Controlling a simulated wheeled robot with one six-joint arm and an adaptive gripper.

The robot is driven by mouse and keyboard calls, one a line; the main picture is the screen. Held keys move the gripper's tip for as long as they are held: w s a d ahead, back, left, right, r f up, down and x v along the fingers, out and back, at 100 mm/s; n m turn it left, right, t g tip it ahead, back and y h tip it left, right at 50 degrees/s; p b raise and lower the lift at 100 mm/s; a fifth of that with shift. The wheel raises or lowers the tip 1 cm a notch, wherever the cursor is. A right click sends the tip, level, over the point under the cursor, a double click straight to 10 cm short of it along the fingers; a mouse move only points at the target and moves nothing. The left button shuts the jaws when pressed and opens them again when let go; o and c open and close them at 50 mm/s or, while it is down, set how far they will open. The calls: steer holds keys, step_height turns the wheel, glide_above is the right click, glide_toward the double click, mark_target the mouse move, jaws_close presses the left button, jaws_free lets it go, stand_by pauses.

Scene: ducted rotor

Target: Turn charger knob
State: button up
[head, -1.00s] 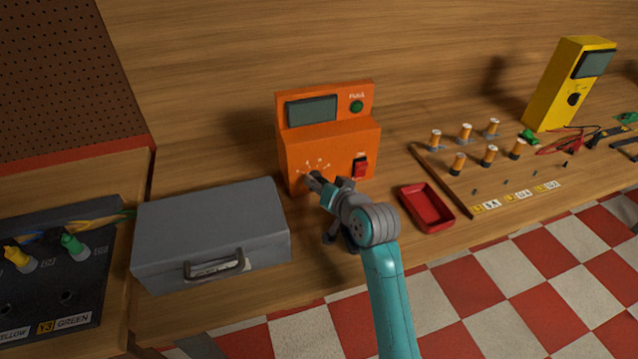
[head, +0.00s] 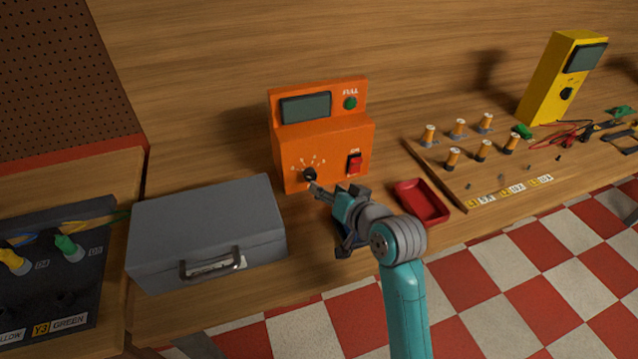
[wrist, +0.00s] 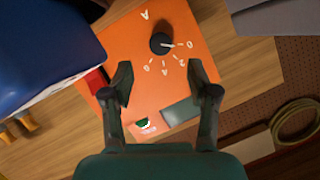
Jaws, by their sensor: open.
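The orange charger (head: 325,148) stands upright on the wooden bench, with a dark screen, a green button, a red switch and a black round knob (head: 309,175) low on its front. Numbered white marks fan out around the knob. In the wrist view the knob (wrist: 161,43) shows a white pointer line aimed right, toward a 0 mark. My gripper (head: 316,189) is just in front of and slightly below the knob, apart from it. In the wrist view my gripper (wrist: 162,85) has its two fingers spread and empty, with the knob beyond the gap between them.
A grey metal case (head: 207,232) stands close left of the charger. A red tray (head: 422,201) lies to the right, by my arm. Further right are a board with several orange-and-white cylinders (head: 452,158) and a yellow meter (head: 561,80).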

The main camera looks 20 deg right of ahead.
steer(key=shift+v, duration=2.3)
steer(key=n+g+y, duration=0.1)
steer(key=g+y, duration=0.1)
steer(key=g, duration=0.2)
glide_toward(312, 177)
steer(key=x, duration=0.9)
steer(key=shift+g, duration=0.3)
jaws_close()
